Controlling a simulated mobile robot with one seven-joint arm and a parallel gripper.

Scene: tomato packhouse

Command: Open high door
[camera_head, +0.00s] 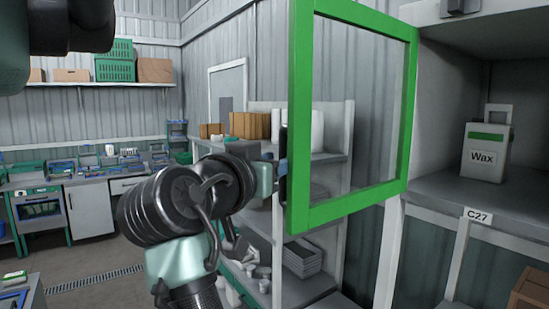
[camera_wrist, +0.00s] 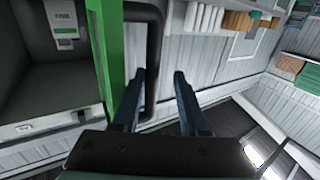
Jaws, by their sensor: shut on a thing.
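The high door is a green-framed glass panel (camera_head: 300,120). It stands swung out from the cabinet, hinged on its right side in the head view. Its green frame also shows in the wrist view (camera_wrist: 107,40). A black bar handle (camera_wrist: 154,45) runs along the frame's free edge. My gripper (camera_wrist: 160,76) has its two fingers either side of the handle and is shut on it. In the head view my gripper (camera_head: 281,168) is at the door's left edge, and the handle is mostly hidden behind the frame.
The open cabinet compartment holds a white Wax container (camera_head: 485,150), with label C27 (camera_head: 478,215) below. Shelving (camera_head: 335,157) with boxes stands behind the door. A cardboard box (camera_head: 530,290) is at lower right. Workbenches (camera_head: 90,208) line the far left wall.

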